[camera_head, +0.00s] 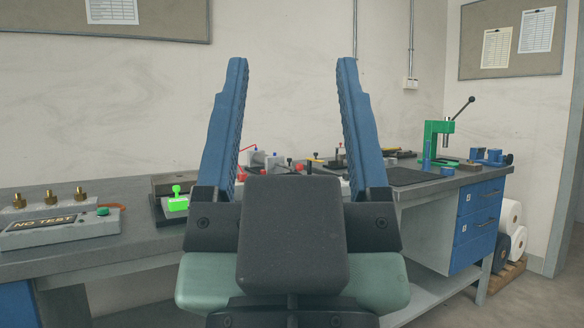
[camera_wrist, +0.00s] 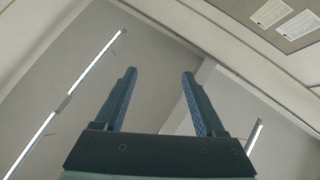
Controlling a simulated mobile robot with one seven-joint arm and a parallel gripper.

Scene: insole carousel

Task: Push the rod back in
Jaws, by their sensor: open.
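My gripper (camera_head: 292,64) stands in the middle of the head view with its two blue ridged fingers pointing up, wide apart and with nothing between them. It also shows in the wrist view (camera_wrist: 159,75), empty, against the ceiling and upper wall. I cannot make out for certain which thing is the rod. My gripper hides part of the grey workbench (camera_head: 150,242) behind it. Small items with red, white and blue parts (camera_head: 262,158) show between the fingers on the bench, too small to tell apart.
On the left stand a grey box with brass fittings (camera_head: 50,229) and a dark fixture with a bright green knob (camera_head: 177,190). On the right are a dark mat (camera_head: 408,176), a green lever press (camera_head: 436,141) and blue drawers (camera_head: 478,222). White rolls (camera_head: 509,216) stand beside the bench.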

